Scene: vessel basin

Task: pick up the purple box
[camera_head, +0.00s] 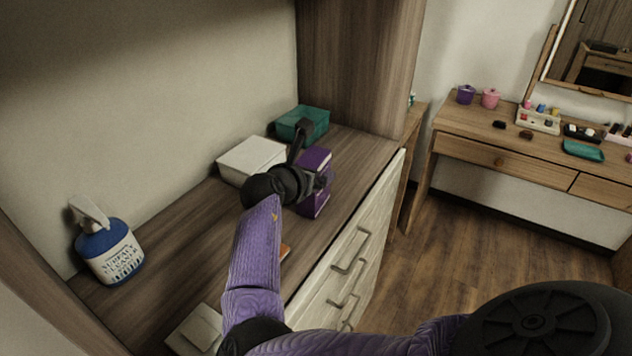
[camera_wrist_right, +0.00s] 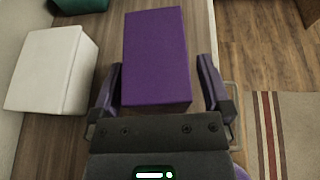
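The purple box (camera_head: 316,205) stands upright on the wooden counter, near its front edge. In the right wrist view the purple box (camera_wrist_right: 156,55) lies between the two fingers. My right gripper (camera_head: 310,158) is open around the box. In the wrist view my right gripper (camera_wrist_right: 160,66) has its left finger close beside the box, and a gap shows at the right finger. Contact on the left side cannot be told. The arm and gripper hide part of the box in the head view. My left gripper is not in view.
A white box (camera_head: 250,158) and a teal box (camera_head: 304,122) stand just behind and left of the purple box. A blue cleaner bottle (camera_head: 108,252) stands at the left. A pale box (camera_head: 195,330) lies at the near end. Drawers with handles (camera_head: 345,252) front the counter.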

